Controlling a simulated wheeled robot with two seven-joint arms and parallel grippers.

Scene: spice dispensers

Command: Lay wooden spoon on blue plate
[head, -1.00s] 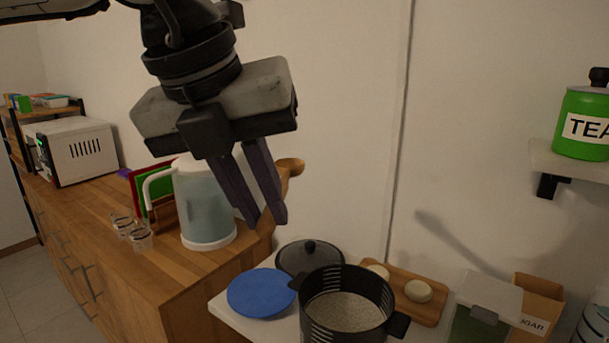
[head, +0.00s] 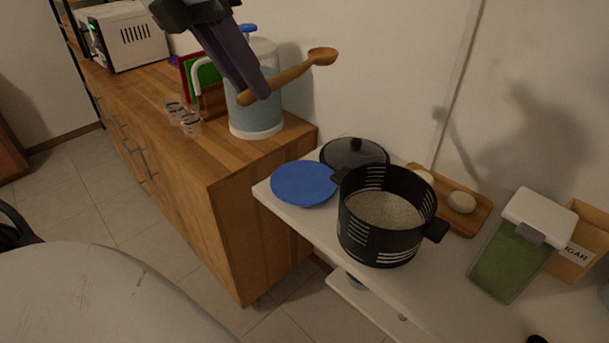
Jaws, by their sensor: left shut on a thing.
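My left gripper (head: 258,92) comes in from the top of the head view and is shut on the wooden spoon (head: 288,76) near its handle end. The spoon is in the air, tilted, with its bowl up and to the right. It shows in front of the kettle and the wall. The blue plate (head: 303,184) lies flat and bare on the white shelf, lower in the picture than the spoon. My right gripper does not show.
A black pot (head: 386,236) stands right of the plate, with a dark lid (head: 354,153) behind. A wooden board (head: 471,212) with round pale items lies farther right, near a green-filled container (head: 508,262). A kettle (head: 257,112) and small glasses (head: 190,124) stand on the wooden counter (head: 225,155).

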